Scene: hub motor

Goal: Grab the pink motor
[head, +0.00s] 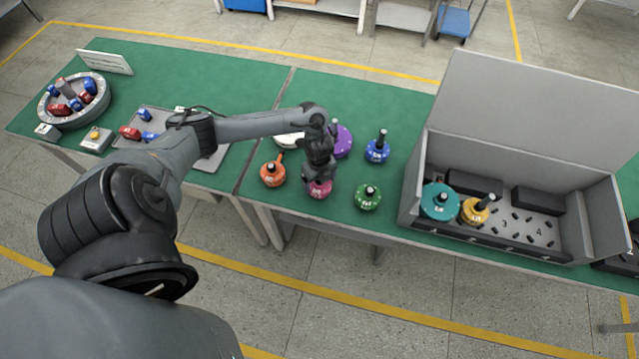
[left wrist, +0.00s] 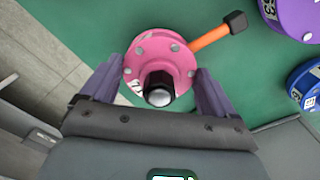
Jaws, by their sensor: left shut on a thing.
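The pink motor (head: 319,190) is at the front edge of the right green table, below my left gripper (head: 318,177). In the left wrist view the pink motor (left wrist: 155,50) sits between the two fingers of my left gripper (left wrist: 158,74), which are shut on its sides. Its dark shaft with a pale tip points toward the wrist camera. In the head view the gripper hides its upper part. I cannot tell whether it is clear of the table. My right gripper is not in view.
Nearby stand an orange motor (head: 272,174), a green motor (head: 368,198), a blue motor (head: 377,150), a purple motor (head: 342,143) and a partly hidden white one (head: 288,140). An open grey box (head: 408,190) at right holds teal (head: 438,203) and yellow (head: 473,213) motors.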

